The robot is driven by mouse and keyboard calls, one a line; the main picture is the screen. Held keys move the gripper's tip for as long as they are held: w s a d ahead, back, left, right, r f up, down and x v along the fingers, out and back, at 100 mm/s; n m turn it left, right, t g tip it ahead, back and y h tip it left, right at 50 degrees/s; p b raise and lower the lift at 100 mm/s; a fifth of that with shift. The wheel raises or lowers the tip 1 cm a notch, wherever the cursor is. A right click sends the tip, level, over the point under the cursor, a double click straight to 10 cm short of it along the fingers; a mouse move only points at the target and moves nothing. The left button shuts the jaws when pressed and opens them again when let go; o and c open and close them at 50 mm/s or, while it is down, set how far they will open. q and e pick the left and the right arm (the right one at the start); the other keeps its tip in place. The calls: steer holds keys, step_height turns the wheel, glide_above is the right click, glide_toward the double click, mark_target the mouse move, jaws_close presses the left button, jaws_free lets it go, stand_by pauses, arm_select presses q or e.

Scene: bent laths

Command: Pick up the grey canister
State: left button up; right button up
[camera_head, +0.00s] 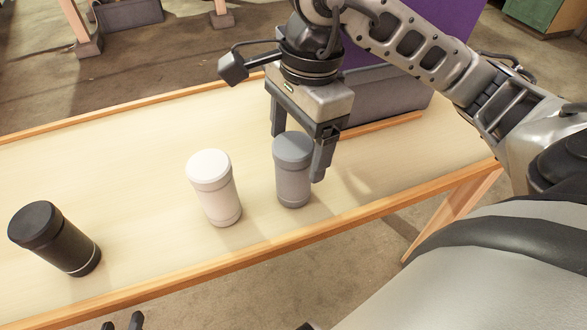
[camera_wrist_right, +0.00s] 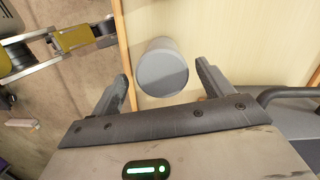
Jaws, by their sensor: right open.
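The grey canister (camera_head: 293,172) stands upright on the table, at the right of the row of canisters. My right gripper (camera_head: 298,156) is open above and around its top, with one finger behind it and one at its right side. In the right wrist view the canister's round grey top (camera_wrist_right: 162,72) shows between and a little beyond the open fingertips (camera_wrist_right: 163,75), with gaps on both sides. I cannot tell whether a finger touches it. Only dark tips of my left gripper (camera_head: 122,322) show at the bottom edge of the head view.
A white canister (camera_head: 214,187) stands just left of the grey one. A black canister (camera_head: 55,238) stands further left. The light wooden table (camera_head: 130,150) has raised edge strips. A purple and grey box (camera_head: 395,95) is behind my right gripper. The table's back left is clear.

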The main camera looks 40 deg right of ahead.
steer(key=f, duration=0.3)
steer(key=shift+w+a+f, duration=0.15)
steer(key=shift+a+f, duration=0.2)
steer(key=shift+f, duration=0.05)
steer(key=c, duration=1.2)
steer(key=shift+r, duration=0.1)
